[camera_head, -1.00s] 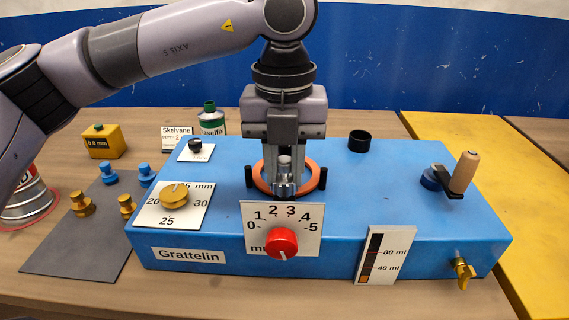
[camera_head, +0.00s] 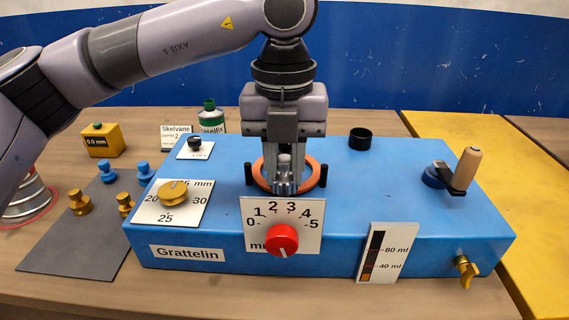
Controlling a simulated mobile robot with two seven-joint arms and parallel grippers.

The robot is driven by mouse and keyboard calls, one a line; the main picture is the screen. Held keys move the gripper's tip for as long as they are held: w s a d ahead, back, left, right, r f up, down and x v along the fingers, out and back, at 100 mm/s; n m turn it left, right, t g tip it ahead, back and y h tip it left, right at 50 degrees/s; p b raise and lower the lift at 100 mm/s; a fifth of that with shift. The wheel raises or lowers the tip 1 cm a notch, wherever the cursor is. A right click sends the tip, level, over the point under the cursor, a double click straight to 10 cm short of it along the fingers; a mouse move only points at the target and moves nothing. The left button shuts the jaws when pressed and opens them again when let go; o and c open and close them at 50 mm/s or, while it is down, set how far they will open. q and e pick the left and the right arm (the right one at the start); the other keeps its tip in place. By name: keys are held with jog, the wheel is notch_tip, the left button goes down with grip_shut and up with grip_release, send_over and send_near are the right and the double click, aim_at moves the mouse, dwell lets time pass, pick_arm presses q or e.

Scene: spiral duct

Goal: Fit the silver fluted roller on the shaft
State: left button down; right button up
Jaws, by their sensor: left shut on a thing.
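The silver fluted roller (camera_head: 284,186) is in my left gripper (camera_head: 285,165), which points straight down and is shut on it. The roller is upright at the orange ring (camera_head: 262,178) on top of the blue machine (camera_head: 345,185), between two small black posts. The gripper and roller hide the middle of the ring, so the shaft does not show. I cannot tell whether the roller is around a shaft or above it. My right gripper is not in view.
A red knob (camera_head: 281,240) on a white scale plate stands in front of the ring. A crank (camera_head: 466,171) rises at the machine's right. A dark mat (camera_head: 80,240) with blue and brass pieces lies to the left. A black cup (camera_head: 359,141) stands behind.

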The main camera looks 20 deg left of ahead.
pick_arm(q)
jog(key=shift+f, duration=0.1)
jog(key=c, duration=0.5)
grip_release()
jog(key=shift+c, duration=0.2)
jog(key=shift+r+p, duration=2.75)
jog(key=shift+r, duration=1.35)
jog(key=shift+f, duration=0.1)
